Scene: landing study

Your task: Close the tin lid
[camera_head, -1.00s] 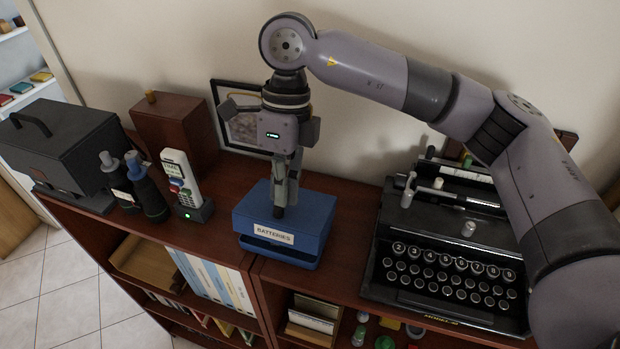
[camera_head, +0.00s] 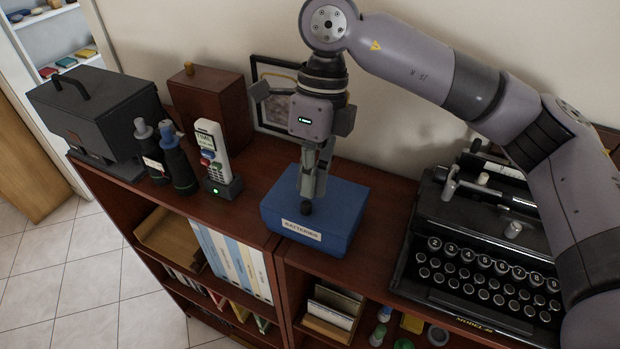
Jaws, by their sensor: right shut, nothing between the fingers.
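The blue tin (camera_head: 345,234) with a "BATTERIES" label on its front stands on the top of the brown bookcase. Its lid (camera_head: 342,197) lies down over the body, and I see no gap along the front edge. My right gripper (camera_head: 306,205) points down from above with its fingers shut and empty. Its fingertips are at the lid's top near the front edge and look to be touching it. The gripper hides part of the lid's left and back. My left gripper is not in view.
A black typewriter (camera_head: 483,270) stands close to the right of the tin. A cordless phone (camera_head: 213,152), binoculars (camera_head: 177,166), a dark case (camera_head: 95,110) and a brown box (camera_head: 212,105) stand to the left. A picture frame (camera_head: 268,120) leans on the wall behind.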

